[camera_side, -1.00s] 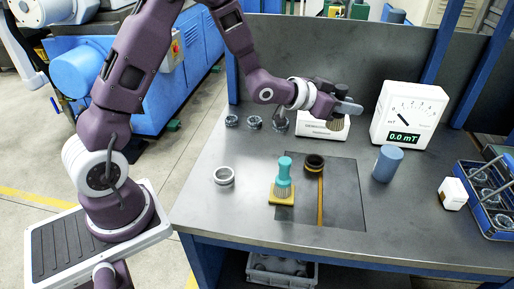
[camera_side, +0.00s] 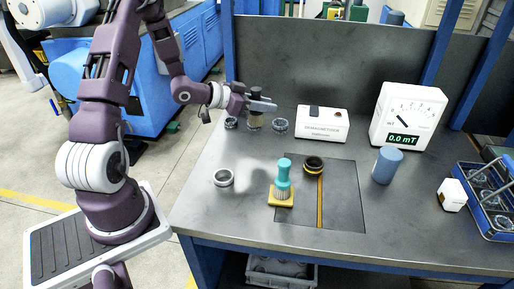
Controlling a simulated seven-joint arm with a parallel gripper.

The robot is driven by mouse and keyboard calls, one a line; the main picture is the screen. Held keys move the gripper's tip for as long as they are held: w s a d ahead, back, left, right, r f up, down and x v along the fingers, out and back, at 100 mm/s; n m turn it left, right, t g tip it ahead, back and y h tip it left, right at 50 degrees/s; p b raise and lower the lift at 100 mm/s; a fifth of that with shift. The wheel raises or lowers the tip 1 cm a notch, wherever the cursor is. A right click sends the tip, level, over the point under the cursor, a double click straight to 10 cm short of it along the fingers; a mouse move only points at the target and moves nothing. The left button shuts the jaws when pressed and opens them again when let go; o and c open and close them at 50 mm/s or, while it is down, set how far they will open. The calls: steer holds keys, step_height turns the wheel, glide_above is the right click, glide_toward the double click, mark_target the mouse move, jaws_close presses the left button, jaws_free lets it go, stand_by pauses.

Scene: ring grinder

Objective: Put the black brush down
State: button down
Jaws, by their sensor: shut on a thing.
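The black brush (camera_side: 256,93) is upright in my gripper (camera_side: 262,104), its dark handle standing above the fingers and its pale tan bristles below them. My gripper is shut on it, over the back left of the table. The bristles hang in front of the middle of the row of dark rings, and I cannot tell whether they touch a ring or the table. A teal-handled brush (camera_side: 283,178) stands upright on a yellow pad (camera_side: 281,197) near the middle of the table.
Dark rings (camera_side: 280,126) lie at the back left. A white demagnetizer box (camera_side: 322,123), a gauge (camera_side: 408,115) and a blue cylinder (camera_side: 386,164) stand to the right. A black-and-yellow ring (camera_side: 314,164) sits on the dark mat (camera_side: 343,190).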

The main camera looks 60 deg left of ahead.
step_height(320, 180, down, 10)
steer(key=shift+r, duration=0.1)
steer(key=c, duration=1.2)
jaws_free()
